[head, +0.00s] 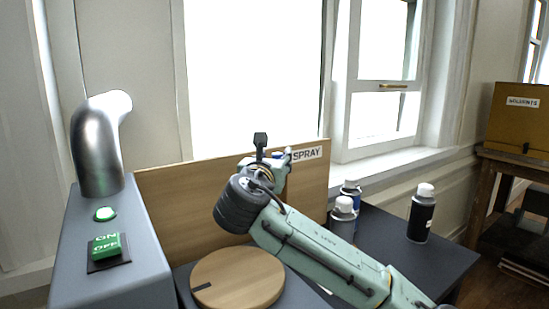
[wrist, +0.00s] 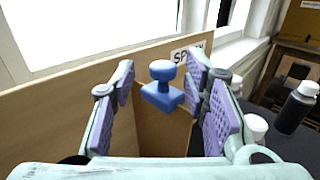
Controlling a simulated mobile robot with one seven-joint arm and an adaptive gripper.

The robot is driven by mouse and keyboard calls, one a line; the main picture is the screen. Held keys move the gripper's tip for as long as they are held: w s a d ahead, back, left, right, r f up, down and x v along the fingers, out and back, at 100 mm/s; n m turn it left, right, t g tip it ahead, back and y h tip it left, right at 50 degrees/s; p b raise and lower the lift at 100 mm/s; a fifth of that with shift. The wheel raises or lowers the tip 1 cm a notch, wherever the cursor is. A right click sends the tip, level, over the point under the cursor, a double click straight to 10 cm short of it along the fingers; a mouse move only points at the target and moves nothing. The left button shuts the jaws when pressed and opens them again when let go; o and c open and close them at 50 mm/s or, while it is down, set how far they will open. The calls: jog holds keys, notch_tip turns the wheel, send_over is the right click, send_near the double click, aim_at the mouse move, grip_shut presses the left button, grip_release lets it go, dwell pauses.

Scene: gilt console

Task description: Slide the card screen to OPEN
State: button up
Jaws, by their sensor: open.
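An upright tan board (head: 180,195) stands behind the turntable, with a SPRAY label (head: 306,153) at its upper right. In the wrist view a blue knob on a square base (wrist: 162,90) sits on a darker brown panel (wrist: 160,132) beside the lighter board (wrist: 60,115). I cannot tell for certain which panel is the card screen; no OPEN mark is readable. My gripper (head: 272,158) is open at the board's top right. In the wrist view its purple-padded fingers (wrist: 165,95) stand either side of the knob, with visible gaps. Contact is not seen.
A round wooden turntable (head: 238,278) lies in front of the board. At left, a grey console carries a green ON/OFF switch (head: 107,246), a lit green button (head: 105,214) and a metal spout (head: 96,150). Several bottles, one black (head: 421,213), stand on the dark table at right.

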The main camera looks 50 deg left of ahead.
jog(key=v, duration=1.1)
dwell(0.3)
